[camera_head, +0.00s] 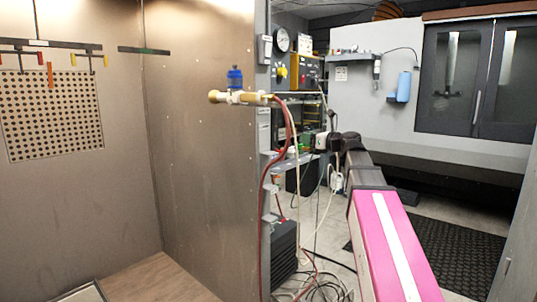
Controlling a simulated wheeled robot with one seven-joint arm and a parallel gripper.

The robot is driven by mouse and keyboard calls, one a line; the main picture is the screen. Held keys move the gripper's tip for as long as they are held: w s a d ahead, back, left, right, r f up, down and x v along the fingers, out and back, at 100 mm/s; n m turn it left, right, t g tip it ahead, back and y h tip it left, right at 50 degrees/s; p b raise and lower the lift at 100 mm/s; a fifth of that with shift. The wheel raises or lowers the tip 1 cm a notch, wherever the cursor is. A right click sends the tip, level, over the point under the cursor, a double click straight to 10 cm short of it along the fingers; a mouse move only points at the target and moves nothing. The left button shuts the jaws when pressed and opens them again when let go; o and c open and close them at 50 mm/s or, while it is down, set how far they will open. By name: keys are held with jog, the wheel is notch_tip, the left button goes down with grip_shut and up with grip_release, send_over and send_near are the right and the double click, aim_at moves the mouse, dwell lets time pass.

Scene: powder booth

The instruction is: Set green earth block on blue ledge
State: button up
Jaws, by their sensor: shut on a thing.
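My arm reaches in from the lower right, and my gripper (319,142) is small and dark at its far end, near the right edge of the booth wall. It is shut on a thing. A small green patch, which looks like the green earth block (296,150), shows just left of the gripper. Its shape and the fingers' grip on it are too small to make out. A pale blue-grey ledge (286,163) juts from the post just below the green patch. I cannot tell whether the block touches it.
The booth wall (202,150) stands left of the gripper, with a brass fitting (240,97) and red hose at its edge. Cables (318,290) lie on the floor below. A shelf with gauges stands behind. A grey cabinet (475,80) is at the back right.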

jog(key=r, duration=0.3)
jog(key=shift+s+d, duration=0.15)
jog(key=shift+s, duration=0.1)
jog(key=shift+w+a+r, duration=0.15)
jog(key=shift+w+a, duration=0.05)
jog(key=shift+a, duration=0.05)
send_over(264, 141)
jog(key=v, duration=0.4)
jog(key=shift+w, duration=0.25)
jog(key=shift+a+f, duration=0.15)
jog(key=shift+f, duration=0.35)
jog(key=shift+a+f, duration=0.15)
jog(key=shift+f, duration=0.35)
jog(key=shift+w+f, duration=0.1)
jog(key=shift+f, duration=2.25)
jog(key=shift+w+a+f, duration=0.1)
jog(key=shift+a+f, duration=0.05)
jog(key=shift+a, duration=0.05)
jog(key=shift+f, duration=0.15)
jog(key=o, duration=1)
